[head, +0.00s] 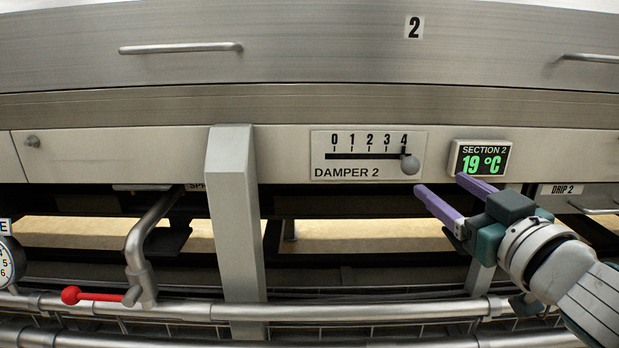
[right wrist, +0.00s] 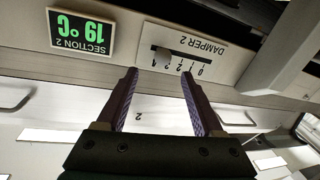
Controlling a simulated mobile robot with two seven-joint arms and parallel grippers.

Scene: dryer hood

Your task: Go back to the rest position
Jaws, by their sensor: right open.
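My right gripper (head: 437,190) is open and empty. It is in front of the machine, below and beside the damper 2 knob (head: 410,164) and below the section 2 display (head: 480,160). The grey round knob is at the 4 end of the damper 2 scale plate (head: 340,155), and the fingers look apart from it. In the right wrist view the purple fingers (right wrist: 158,100) are spread, with the upside-down damper plate (right wrist: 205,55) and display (right wrist: 82,33) beyond them. The display reads 19 °C. My left gripper does not show.
A grey upright post (head: 235,220) stands left of the damper plate. A bent pipe with a red-handled valve (head: 90,296) is at the lower left, and a horizontal pipe (head: 370,309) runs across the bottom. A long bar handle (head: 180,48) is on the upper panel.

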